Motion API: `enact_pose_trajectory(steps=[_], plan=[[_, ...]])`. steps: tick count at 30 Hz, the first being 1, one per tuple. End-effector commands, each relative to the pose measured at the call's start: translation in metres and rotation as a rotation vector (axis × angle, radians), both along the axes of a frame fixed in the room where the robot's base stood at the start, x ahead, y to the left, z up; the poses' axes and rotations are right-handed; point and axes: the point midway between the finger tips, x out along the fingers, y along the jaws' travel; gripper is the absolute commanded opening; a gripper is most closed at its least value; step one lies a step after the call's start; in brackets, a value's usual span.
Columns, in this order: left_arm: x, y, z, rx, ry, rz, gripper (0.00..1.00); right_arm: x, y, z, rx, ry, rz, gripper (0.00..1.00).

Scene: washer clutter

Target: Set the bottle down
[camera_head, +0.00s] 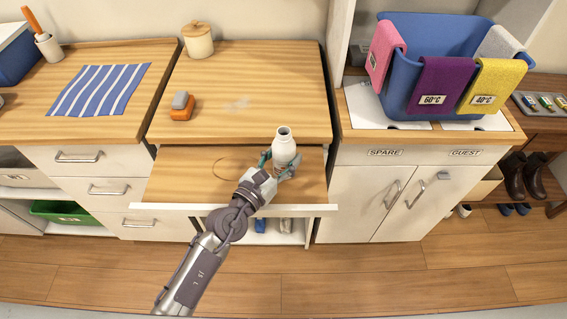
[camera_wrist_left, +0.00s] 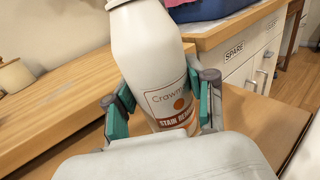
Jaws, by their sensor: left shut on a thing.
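A white bottle (camera_head: 284,146) stands nearly upright over the right part of a pulled-out wooden shelf (camera_head: 190,178). My left gripper (camera_head: 278,168) is shut on the bottle, with a finger on each side of it. In the left wrist view the bottle (camera_wrist_left: 152,65) carries a stain remover label and sits between the green finger pads (camera_wrist_left: 158,108). The bottle's base is hidden by the gripper, so I cannot tell whether it touches the shelf. A thin ring mark (camera_head: 226,169) shows on the shelf left of the bottle. My right gripper is not in view.
The counter (camera_head: 250,80) behind the shelf holds an orange and grey brush (camera_head: 182,106) and a lidded jar (camera_head: 198,40). A blue basket (camera_head: 432,45) with coloured cloths stands on the right cabinet. The shelf's left part is clear.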

Motion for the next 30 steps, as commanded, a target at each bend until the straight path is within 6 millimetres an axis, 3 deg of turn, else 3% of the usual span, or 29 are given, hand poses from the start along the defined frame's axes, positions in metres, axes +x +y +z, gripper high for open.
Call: enact_pose_trajectory(steps=[8, 9, 13, 24, 30], plan=[[0.000, 0.000, -0.001, 0.001, 0.000, 0.000, 0.10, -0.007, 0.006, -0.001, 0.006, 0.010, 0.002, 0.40], [0.000, 0.000, -0.002, 0.001, 0.002, -0.001, 0.56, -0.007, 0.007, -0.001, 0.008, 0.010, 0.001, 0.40], [0.000, 0.000, -0.001, 0.001, 0.002, -0.001, 0.78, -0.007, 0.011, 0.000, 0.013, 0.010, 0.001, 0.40], [-0.001, 0.000, 0.001, 0.001, 0.002, 0.000, 0.80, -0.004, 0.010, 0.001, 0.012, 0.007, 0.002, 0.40], [-0.024, 0.015, -0.002, 0.001, 0.004, -0.001, 0.80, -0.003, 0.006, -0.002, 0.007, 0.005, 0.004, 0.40]])
